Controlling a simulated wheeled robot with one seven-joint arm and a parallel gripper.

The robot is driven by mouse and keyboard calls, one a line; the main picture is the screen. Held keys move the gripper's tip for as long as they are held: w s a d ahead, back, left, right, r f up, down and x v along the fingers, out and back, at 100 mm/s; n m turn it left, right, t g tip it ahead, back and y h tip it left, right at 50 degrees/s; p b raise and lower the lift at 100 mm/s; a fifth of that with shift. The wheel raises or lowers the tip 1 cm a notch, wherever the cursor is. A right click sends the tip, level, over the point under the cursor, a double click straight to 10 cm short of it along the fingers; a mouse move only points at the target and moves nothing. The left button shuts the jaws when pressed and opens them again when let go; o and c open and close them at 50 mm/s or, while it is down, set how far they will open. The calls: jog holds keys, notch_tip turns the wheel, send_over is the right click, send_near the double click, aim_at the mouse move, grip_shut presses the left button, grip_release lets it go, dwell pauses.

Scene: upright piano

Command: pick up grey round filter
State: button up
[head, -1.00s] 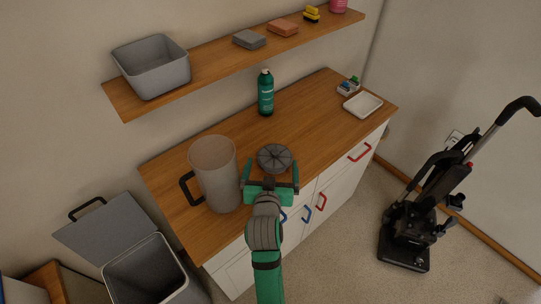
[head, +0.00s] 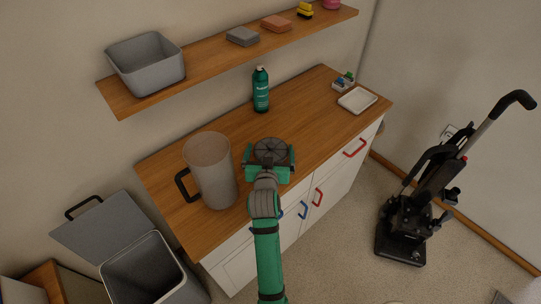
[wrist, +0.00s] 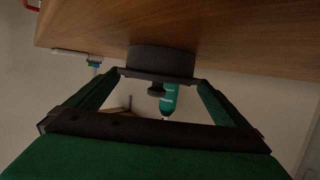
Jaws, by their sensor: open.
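The grey round filter (head: 270,151) is a dark ribbed disc at the front edge of the wooden counter (head: 300,110), right of the jug. In the wrist view the filter (wrist: 162,60) shows as a dark drum with a small knob, in front of the counter surface. My gripper (head: 268,158) is open. One finger is on each side of the filter in the head view. In the wrist view my gripper (wrist: 160,78) has its fingertips just outside the filter's left and right edges. I cannot tell whether they touch it.
A tall translucent jug (head: 211,170) stands close to my gripper's left. A green bottle (head: 261,90) stands behind the filter, and a white tray (head: 357,100) is at the right. A shelf (head: 215,64) runs above. An open bin (head: 145,270) and a vacuum cleaner (head: 405,225) stand on the floor.

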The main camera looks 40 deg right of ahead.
jog(key=c, duration=0.7)
jog(key=shift+r, duration=0.1)
